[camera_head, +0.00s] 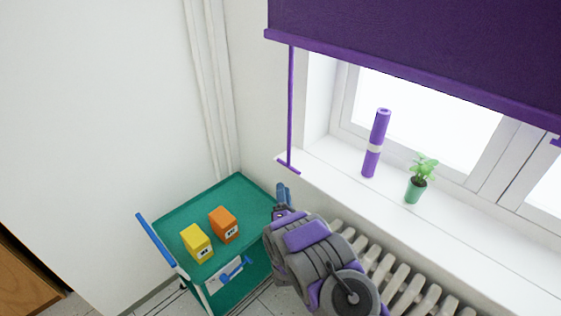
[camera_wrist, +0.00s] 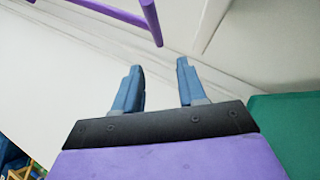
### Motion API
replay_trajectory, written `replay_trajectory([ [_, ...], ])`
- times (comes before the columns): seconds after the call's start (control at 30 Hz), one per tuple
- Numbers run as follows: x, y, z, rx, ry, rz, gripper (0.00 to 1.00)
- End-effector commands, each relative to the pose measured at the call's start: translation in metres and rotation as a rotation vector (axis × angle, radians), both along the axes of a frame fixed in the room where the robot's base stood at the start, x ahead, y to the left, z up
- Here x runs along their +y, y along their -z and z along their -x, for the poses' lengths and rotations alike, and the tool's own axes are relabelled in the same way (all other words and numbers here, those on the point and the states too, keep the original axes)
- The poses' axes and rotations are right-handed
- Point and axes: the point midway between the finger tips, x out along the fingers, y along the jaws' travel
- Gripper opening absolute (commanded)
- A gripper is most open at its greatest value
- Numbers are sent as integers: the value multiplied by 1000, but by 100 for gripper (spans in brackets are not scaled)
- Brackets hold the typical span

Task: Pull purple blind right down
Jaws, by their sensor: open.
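The purple blind (camera_head: 430,50) hangs over the upper part of the window in the head view. A purple pull rod (camera_head: 290,105) hangs from its left end and ends in a short crossbar (camera_head: 288,167) near the sill's left end. My gripper (camera_head: 282,190) is just below the crossbar, partly hidden by my arm. In the wrist view my gripper (camera_wrist: 158,85) has its two blue fingers apart with nothing between them. The purple rod and bar (camera_wrist: 150,15) show above the fingertips, apart from them.
A green cart (camera_head: 175,215) with a yellow box (camera_head: 196,243) and an orange box (camera_head: 223,225) stands left of my arm. A radiator (camera_head: 395,275) is under the sill. A purple roll (camera_head: 375,145) and a potted plant (camera_head: 417,180) stand on the windowsill (camera_head: 340,180).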

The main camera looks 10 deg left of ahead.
Motion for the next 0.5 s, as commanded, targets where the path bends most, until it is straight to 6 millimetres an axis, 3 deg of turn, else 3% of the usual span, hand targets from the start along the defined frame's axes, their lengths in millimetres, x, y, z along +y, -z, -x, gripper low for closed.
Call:
replay_trajectory([
  [0.07,0,-4,-4,-3,1,0,41],
  [0.5,14,-34,-78,-5,1,-2,41],
])
